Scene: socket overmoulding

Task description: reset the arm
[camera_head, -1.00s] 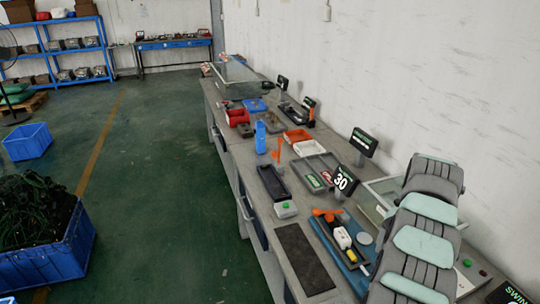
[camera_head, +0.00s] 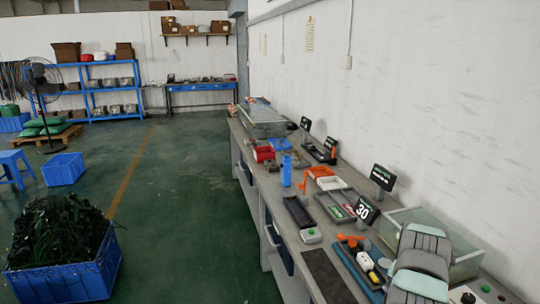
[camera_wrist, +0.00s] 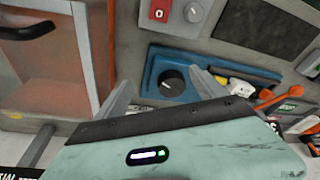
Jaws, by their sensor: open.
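My gripper (camera_wrist: 161,78) shows in the wrist view, with its two grey fingers spread apart and nothing between them. The mint-coloured wrist cover fills the lower part of that view.
A glass box (camera_head: 440,240) stands near my arm. A blue crate (camera_head: 70,279) stands on the open green floor.

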